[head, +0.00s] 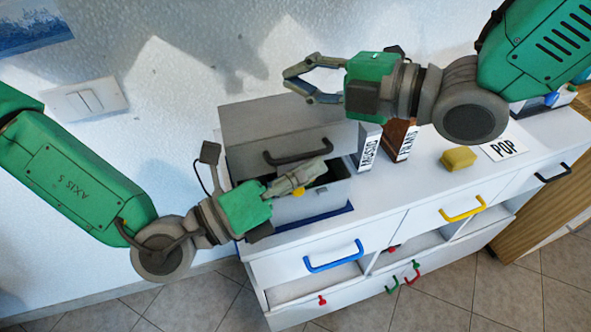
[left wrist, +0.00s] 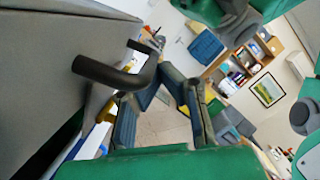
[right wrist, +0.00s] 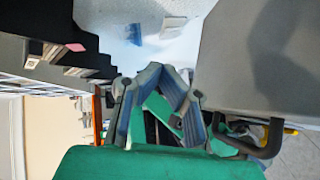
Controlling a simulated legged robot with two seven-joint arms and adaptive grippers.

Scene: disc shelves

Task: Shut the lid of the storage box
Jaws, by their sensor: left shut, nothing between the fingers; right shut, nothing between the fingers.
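The grey storage box (head: 312,206) stands on the white cabinet top against the wall. Its lid (head: 262,121) is raised and leans back, with a dark bar handle on it (head: 298,153). The lid and handle also show close at the left of the left wrist view (left wrist: 72,32) and at the right of the right wrist view (right wrist: 262,55). My left gripper (head: 326,168) is shut and empty, over the box opening and in front of the lid, covering part of the inside. My right gripper (head: 288,80) is shut and empty, above the lid's top edge and apart from it.
Disc dividers (head: 368,145) stand right of the box. A yellow sponge-like block (head: 458,158) and a "POP" card (head: 503,149) lie further right. Drawers with blue (head: 334,258) and yellow (head: 462,210) handles are below. The front strip of the cabinet top is clear.

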